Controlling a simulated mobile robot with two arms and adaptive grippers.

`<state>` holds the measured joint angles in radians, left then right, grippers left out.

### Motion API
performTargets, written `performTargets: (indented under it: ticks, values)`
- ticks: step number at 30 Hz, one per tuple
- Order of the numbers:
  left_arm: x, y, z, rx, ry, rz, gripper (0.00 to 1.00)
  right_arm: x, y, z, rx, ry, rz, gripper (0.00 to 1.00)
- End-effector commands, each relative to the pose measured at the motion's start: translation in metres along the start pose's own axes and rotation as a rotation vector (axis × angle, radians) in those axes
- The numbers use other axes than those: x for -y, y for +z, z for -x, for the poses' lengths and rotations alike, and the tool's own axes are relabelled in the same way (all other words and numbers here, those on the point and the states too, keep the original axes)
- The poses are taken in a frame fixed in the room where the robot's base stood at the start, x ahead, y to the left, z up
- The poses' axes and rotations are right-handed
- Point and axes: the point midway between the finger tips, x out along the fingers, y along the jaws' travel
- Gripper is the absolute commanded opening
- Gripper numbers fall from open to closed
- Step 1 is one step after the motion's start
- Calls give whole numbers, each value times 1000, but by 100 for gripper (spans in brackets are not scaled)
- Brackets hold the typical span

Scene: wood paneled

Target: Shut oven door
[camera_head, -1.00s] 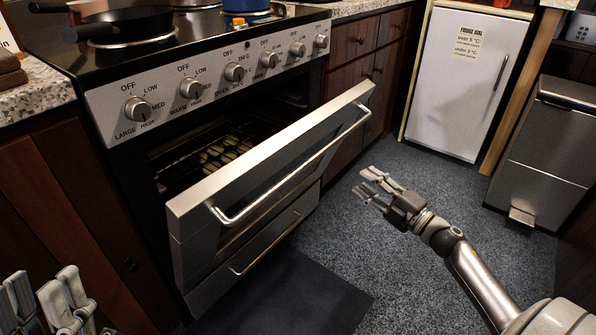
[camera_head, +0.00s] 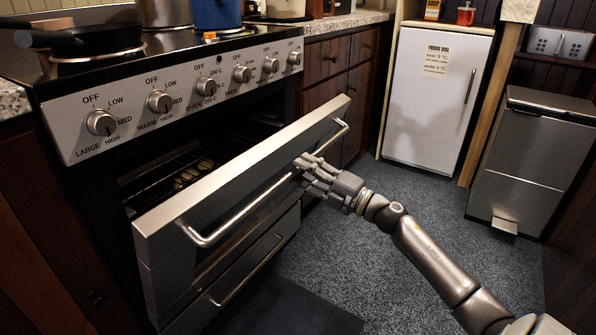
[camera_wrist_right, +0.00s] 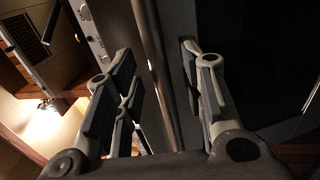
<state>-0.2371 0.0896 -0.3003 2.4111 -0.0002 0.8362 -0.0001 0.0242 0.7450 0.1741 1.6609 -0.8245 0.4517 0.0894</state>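The oven door (camera_head: 240,165) is silver and hangs partly open, tilted out from the oven front. Its bar handle (camera_head: 252,204) runs across the front face. My right gripper (camera_head: 306,166) is at the far right part of the handle. In the right wrist view its fingers (camera_wrist_right: 158,52) are spread, with the handle bar (camera_wrist_right: 155,75) passing between them. I cannot tell whether a finger touches the bar. My left gripper is not in view.
The oven (camera_head: 190,100) has a row of knobs and a rack inside; pans stand on its hob. A lower drawer (camera_head: 240,270) sits under the door. A small white fridge (camera_head: 435,110) and a metal bin (camera_head: 530,160) stand at the back right. Grey floor is clear between.

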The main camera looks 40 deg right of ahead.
Motion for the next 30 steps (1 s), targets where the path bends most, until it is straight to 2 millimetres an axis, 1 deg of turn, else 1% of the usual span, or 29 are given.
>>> performTargets:
  ticks: [3, 7, 18, 19, 20, 27, 30]
  values:
    - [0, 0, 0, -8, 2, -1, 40, 0, 0, -12, 0, 1, 0, 37]
    - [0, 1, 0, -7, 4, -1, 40, 0, 0, -19, 0, 0, 0, 37]
    - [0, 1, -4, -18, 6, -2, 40, 0, 0, -23, 0, -1, -1, 37]
    - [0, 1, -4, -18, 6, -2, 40, 0, 0, -23, 0, -1, -1, 36]
    - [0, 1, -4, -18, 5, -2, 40, 0, 0, -23, 0, -1, -1, 32]
    - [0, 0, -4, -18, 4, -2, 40, 0, 0, -23, 0, -1, -1, 1]
    - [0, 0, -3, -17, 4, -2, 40, 0, 0, -23, 0, -1, -1, 0]
